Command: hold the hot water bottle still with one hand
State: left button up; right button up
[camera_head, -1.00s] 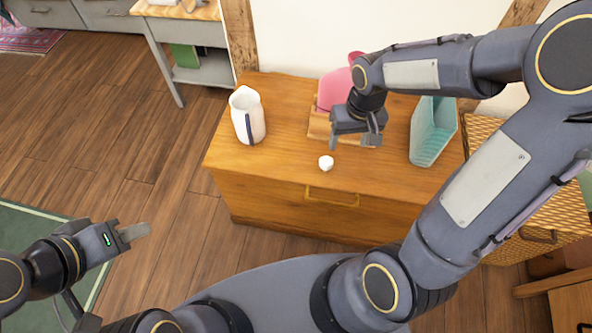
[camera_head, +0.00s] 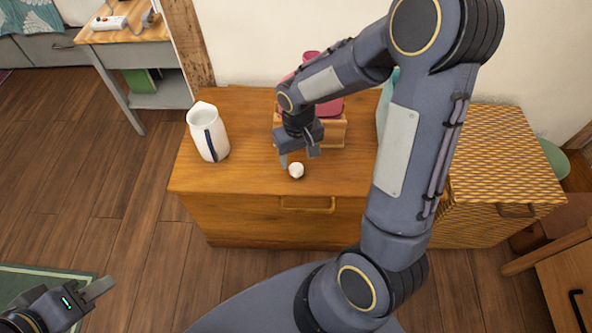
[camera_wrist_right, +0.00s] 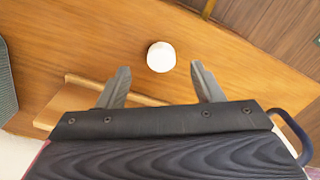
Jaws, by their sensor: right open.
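The pink-red hot water bottle (camera_head: 330,108) stands in a wooden holder (camera_head: 334,132) at the back of the wooden chest. My right arm hides much of it; its neck (camera_head: 311,56) shows above the arm. A small white knob, perhaps its stopper (camera_head: 296,171), lies on the chest top in front of the holder. My right gripper (camera_head: 299,160) is open and empty just above and behind the white knob. The right wrist view shows the knob (camera_wrist_right: 161,57) beyond and between the two spread fingertips (camera_wrist_right: 160,80). My left gripper (camera_head: 98,289) hangs low over the floor, away from the chest.
A white jug (camera_head: 207,132) with a dark handle stands at the chest's left. A teal ribbed container (camera_head: 383,103) is mostly hidden behind my right arm. A woven cabinet (camera_head: 495,165) stands at right. The front left of the chest top (camera_head: 225,178) is clear.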

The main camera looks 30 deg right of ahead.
aim_at(296, 168)
jog(key=f, duration=0.1)
jog(key=f+b, duration=0.1)
jog(key=f, duration=0.1)
jog(key=f+b, duration=0.1)
jog(key=f, duration=0.1)
jog(key=shift+w+f, duration=0.1)
jog(key=shift+w, duration=0.2)
jog(key=c, duration=1.1)
